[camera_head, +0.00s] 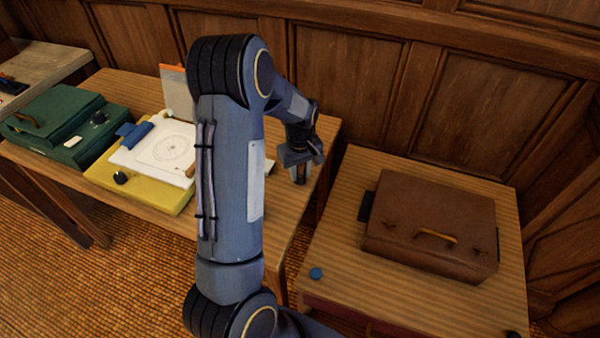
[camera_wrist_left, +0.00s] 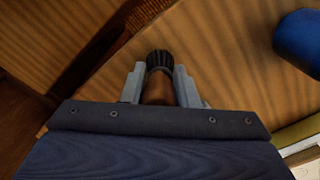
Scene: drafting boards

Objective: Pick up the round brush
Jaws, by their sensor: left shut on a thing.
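My left gripper (camera_head: 301,172) is over the right end of the long wooden table, near the gap to the second table. In the left wrist view its two grey fingers (camera_wrist_left: 160,88) are shut on the round brush (camera_wrist_left: 158,60), which has a brown body and a dark, ribbed-looking round end. The brush shows in the head view only as a small brownish piece between the fingers. Its lower part is hidden, and I cannot tell whether it touches the table. My right gripper is not in view.
The long table (camera_head: 150,90) holds a green case (camera_head: 60,118), a yellow board (camera_head: 150,192) with white paper (camera_head: 150,148), and an orange-topped upright panel (camera_head: 174,92). A brown briefcase (camera_head: 430,220) lies on the right table (camera_head: 350,255). A blue object (camera_wrist_left: 300,42) shows in the wrist view.

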